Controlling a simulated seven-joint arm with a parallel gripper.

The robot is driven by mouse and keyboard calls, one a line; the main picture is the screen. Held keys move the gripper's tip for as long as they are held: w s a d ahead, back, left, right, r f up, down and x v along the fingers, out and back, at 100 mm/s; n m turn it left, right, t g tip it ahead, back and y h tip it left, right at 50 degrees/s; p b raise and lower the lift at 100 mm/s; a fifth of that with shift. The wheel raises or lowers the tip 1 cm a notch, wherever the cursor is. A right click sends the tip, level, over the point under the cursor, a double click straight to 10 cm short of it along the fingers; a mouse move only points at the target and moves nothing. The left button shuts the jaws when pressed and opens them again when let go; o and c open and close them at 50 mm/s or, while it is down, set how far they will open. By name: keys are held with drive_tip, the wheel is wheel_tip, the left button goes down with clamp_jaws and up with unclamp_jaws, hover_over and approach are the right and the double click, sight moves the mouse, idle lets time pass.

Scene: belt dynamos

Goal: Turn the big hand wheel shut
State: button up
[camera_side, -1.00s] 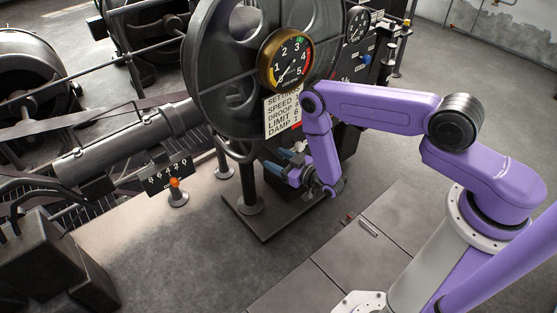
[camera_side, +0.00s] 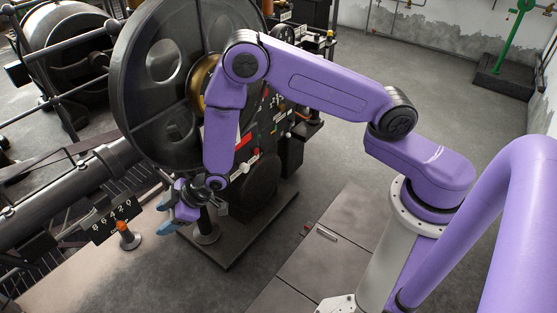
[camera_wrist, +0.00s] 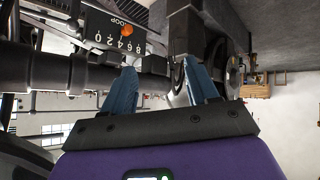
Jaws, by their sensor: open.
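A large dark disc-like wheel (camera_side: 168,95) with round hollows in its face stands upright at the upper left of the side view. I cannot tell whether it is the big hand wheel. A green stand (camera_side: 510,42) on a dark base is at the far upper right; its top is cut off by the frame edge. My gripper (camera_side: 168,212) is below the large wheel, apart from it, pointing left. In the wrist view my gripper (camera_wrist: 161,90) has its two blue fingers spread, with nothing visibly held between them.
An orange-topped knob (camera_side: 124,228) and a numbered black plate (camera_side: 115,216) are just left of my gripper. The knob also shows in the wrist view (camera_wrist: 127,31). Open floor (camera_side: 410,75) lies toward the green stand.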

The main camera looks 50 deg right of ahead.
drive_tip(key=s+d+r+n+g+h, duration=0.15)
drive_tip(key=s+d+r+g, duration=0.4)
drive_tip(key=s+r, duration=1)
drive_tip(key=s+d+r+h, duration=0.2)
drive_tip(key=s+d+r, duration=0.1)
drive_tip(key=s+d, duration=0.6)
drive_tip(key=s+d+r+g+h, duration=0.1)
drive_tip(key=s+d+r, duration=0.3)
drive_tip(key=s+d, duration=0.5)
drive_tip(key=shift+d+h, duration=0.55)
drive_tip(key=shift+d, duration=0.15)
drive_tip(key=shift+g, duration=0.25)
